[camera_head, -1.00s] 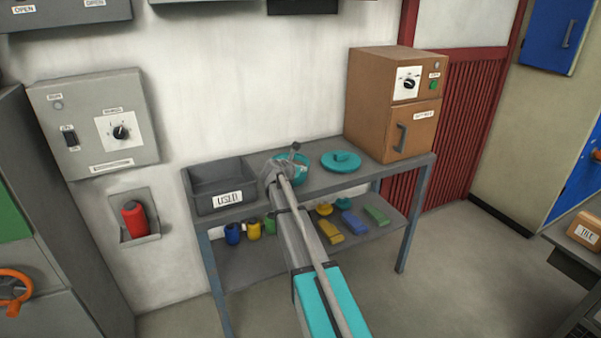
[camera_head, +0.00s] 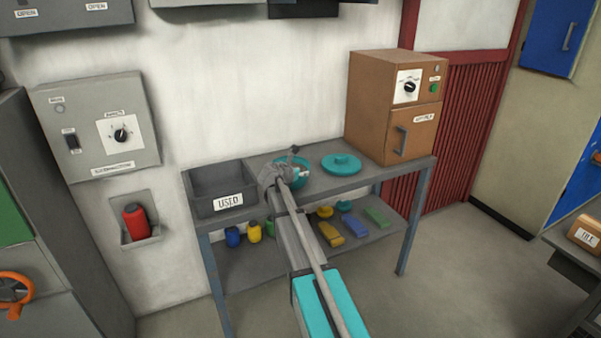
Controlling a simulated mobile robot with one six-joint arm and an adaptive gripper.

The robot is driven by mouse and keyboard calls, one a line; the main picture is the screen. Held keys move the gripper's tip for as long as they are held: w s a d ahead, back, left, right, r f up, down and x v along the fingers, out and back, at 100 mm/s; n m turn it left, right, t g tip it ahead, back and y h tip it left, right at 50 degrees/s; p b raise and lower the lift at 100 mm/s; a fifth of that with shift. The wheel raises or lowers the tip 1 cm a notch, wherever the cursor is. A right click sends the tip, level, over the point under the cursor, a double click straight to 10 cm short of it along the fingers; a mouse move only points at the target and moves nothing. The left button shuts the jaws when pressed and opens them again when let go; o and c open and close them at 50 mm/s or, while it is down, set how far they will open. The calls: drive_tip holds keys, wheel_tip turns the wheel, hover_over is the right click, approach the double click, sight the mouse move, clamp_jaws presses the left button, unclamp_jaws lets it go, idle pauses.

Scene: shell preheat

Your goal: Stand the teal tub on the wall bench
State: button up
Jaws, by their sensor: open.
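The teal tub (camera_head: 301,172) stands on the top of the grey wall bench (camera_head: 385,172), just right of the "USED" bin. It looks upright, and its near left side is hidden by my arm. A teal lid with a knob (camera_head: 341,163) lies flat on the bench to the right of the tub. My gripper (camera_head: 298,163) is open at the tub, with a fingertip showing above its rim. Whether the fingers touch the tub cannot be told.
The grey "USED" bin (camera_head: 219,188) stands at the bench's left end. A brown oven-like box (camera_head: 383,110) stands at the right end. Bare bench top shows around the lid.

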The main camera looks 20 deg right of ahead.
drive_tip(key=p+v, duration=0.3)
drive_tip(key=v, duration=0.7)
drive_tip(key=shift+s+a+p, duration=0.15)
drive_tip(key=shift+a+p, duration=0.15)
drive_tip(key=shift+p, duration=0.1)
drive_tip(key=s+a+f+m+g+y, duration=0.2)
drive_tip(key=s+a+m, duration=0.3)
drive_tip(key=s+m, duration=0.3)
drive_tip(key=s+a+f+m+g+y, duration=0.2)
drive_tip(key=s+a+f+m+y, duration=0.3)
drive_tip(key=s+m, duration=0.3)
drive_tip(key=s+a+f+m+g+y, duration=0.3)
drive_tip(key=s+a+m, duration=0.3)
drive_tip(key=s, duration=0.8)
drive_tip(key=shift+s+f+m+y, duration=0.35)
drive_tip(key=shift+f+m+y, duration=0.3)
drive_tip(key=shift+m, duration=0.45)
drive_tip(key=shift+a, duration=0.2)
